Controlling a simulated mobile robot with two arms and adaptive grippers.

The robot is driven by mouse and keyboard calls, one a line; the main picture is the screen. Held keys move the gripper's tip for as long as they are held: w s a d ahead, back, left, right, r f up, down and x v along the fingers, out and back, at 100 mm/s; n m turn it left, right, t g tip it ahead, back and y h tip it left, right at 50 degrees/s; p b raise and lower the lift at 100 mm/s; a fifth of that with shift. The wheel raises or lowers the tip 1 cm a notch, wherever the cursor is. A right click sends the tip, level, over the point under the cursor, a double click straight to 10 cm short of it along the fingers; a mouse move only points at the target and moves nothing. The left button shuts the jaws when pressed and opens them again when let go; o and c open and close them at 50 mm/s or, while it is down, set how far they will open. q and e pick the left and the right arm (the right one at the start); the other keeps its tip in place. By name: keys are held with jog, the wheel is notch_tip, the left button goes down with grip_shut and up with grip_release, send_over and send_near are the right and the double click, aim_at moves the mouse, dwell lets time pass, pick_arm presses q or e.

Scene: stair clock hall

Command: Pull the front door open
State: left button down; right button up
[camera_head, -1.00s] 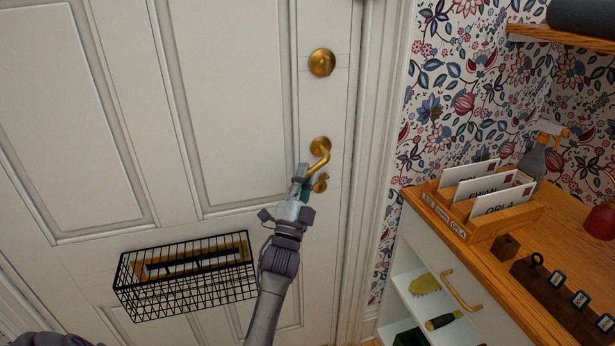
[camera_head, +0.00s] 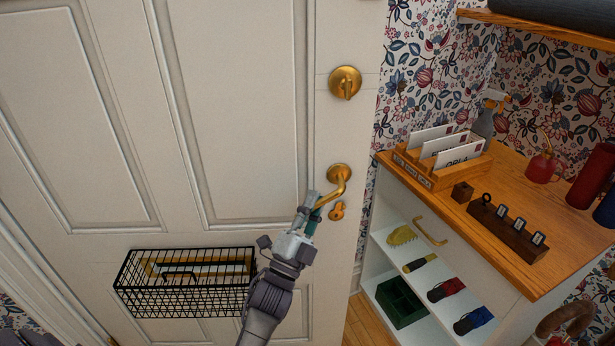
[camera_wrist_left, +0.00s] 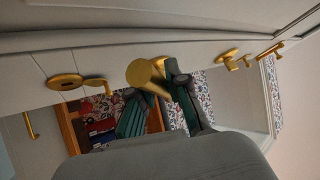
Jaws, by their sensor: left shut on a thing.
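The front door (camera_head: 240,110) is white and panelled, and stands ajar, swung towards me. Its right edge covers the frame, with wallpaper and cabinet showing directly beside it. A brass lever handle (camera_head: 340,184) sits near that edge. My left gripper (camera_head: 310,210) is shut on the lever's free end, in front of the door. In the left wrist view the brass handle (camera_wrist_left: 145,74) lies between the dark fingers with teal pads (camera_wrist_left: 160,97). The fingers partly hide the lever. My right gripper is not in view.
A brass thumb-turn (camera_head: 345,82) is above the lever. A black wire basket (camera_head: 185,283) hangs low on the door. A white cabinet with a wooden top (camera_head: 520,225) stands close to the right, with a letter rack (camera_head: 430,178) on it. Some wooden floor (camera_head: 368,325) shows between.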

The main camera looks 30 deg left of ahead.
pick_arm(q)
jog(key=s+d+m+h+p, duration=0.1)
jog(key=s+d+h, duration=0.1)
jog(key=s, duration=0.5)
jog(key=shift+s+d+h, duration=0.2)
jog(key=shift+d+h, duration=0.2)
jog(key=shift+d, duration=0.1)
jog(key=c, duration=1.5)
grip_release()
jog(key=shift+w+f, duration=0.15)
jog(key=shift+c, duration=0.2)
jog(key=shift+o, duration=1.3)
jog(key=shift+g, duration=0.3)
jog(key=shift+o, duration=0.7)
jog(key=shift+w+a, duration=0.1)
jog(key=v, duration=1.2)
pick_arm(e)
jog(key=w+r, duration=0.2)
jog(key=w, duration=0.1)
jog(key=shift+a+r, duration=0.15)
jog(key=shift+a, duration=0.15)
